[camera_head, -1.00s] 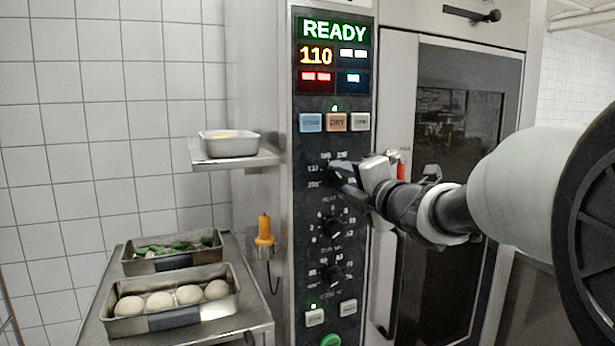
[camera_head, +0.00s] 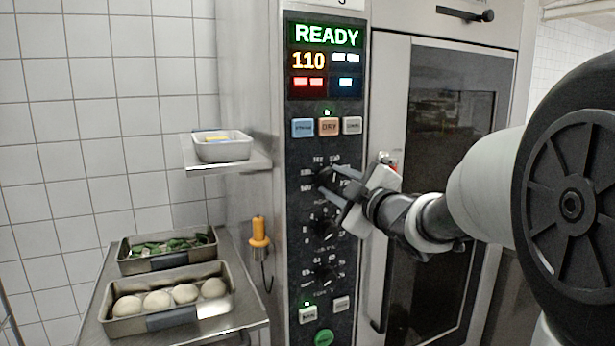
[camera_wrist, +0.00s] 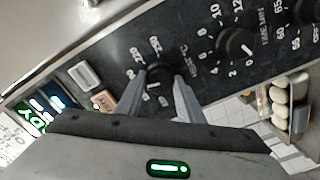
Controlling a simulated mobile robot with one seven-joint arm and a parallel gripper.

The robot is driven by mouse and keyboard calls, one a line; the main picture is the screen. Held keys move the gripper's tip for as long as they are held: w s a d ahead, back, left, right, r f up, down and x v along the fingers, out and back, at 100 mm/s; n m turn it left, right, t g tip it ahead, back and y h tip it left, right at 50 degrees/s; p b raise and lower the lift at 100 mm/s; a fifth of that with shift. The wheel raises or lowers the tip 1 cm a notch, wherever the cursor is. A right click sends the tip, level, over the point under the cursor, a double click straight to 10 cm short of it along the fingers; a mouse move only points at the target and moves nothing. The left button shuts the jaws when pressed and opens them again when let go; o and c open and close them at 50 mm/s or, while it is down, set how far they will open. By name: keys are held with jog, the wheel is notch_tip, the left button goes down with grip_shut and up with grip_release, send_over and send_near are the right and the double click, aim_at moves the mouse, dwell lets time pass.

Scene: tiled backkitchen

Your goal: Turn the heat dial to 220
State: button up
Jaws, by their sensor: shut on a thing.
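The heat dial (camera_head: 324,178) is the top black knob on the oven's dark control panel (camera_head: 295,215), below the mode buttons. It also shows in the wrist view (camera_wrist: 160,72), with a °C scale around it. My gripper (camera_head: 328,182) is at this dial, with one finger on each side of it, shut on the knob. In the wrist view my gripper (camera_wrist: 162,84) comes in from below; the fingers partly cover the scale. The display (camera_head: 326,60) reads READY and 110 in orange. The dial's exact pointer setting is too small to read.
The time dial (camera_head: 324,228) and a third dial (camera_head: 325,273) sit close below. The oven door (camera_head: 450,110) with its long handle is right of the panel. At left are a shelf with a small tray (camera_head: 222,150), an orange-handled probe (camera_head: 259,232) and a tray of dough balls (camera_head: 170,318).

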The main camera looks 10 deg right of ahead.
jog(key=m+p, duration=0.1)
jog(key=m, duration=0.1)
jog(key=r+m+p, duration=0.1)
jog(key=m, duration=0.2)
jog(key=shift+w+a+m+p, duration=0.1)
jog(key=shift+m+p, duration=0.2)
jog(key=shift+p, duration=0.1)
jog(key=m+p, duration=0.2)
jog(key=m, duration=0.2)
jog(key=shift+f+m, duration=0.1)
jog(key=shift+m, duration=0.6)
jog(key=o, duration=0.8)
jog(key=shift+o, duration=1.3)
jog(key=shift+f, duration=0.3)
jog(key=shift+f, duration=0.1)
